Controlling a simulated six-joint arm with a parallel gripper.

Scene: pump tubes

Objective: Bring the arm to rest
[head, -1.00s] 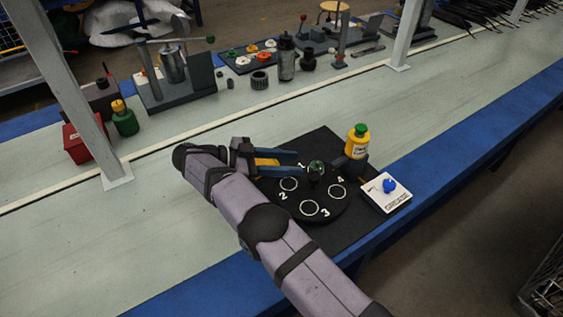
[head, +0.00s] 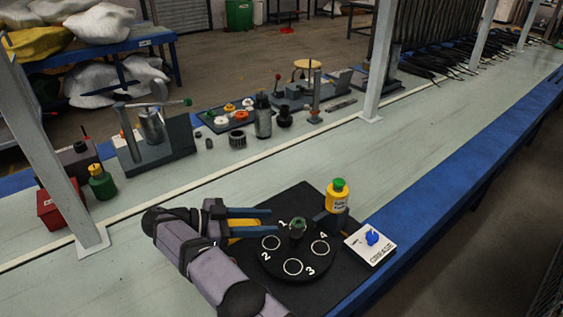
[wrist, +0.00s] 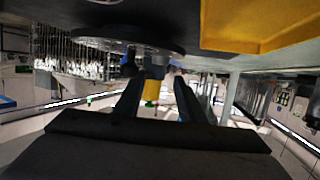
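My gripper (head: 270,217) is at the left of a black disc (head: 288,278) with numbered ring marks, its two blue fingers pointing right. The fingers are apart with nothing between them, and the wrist view also shows an open gap between the fingertips (wrist: 158,78). A dark green-topped knob (head: 297,228) stands on the disc, just beyond the fingertips in the head view. A yellow bottle with a green cap (head: 337,196) stands behind the disc. It also shows in the wrist view (wrist: 152,90), beyond the fingers and apart from them.
Fixtures line the back. The bench at right is clear.

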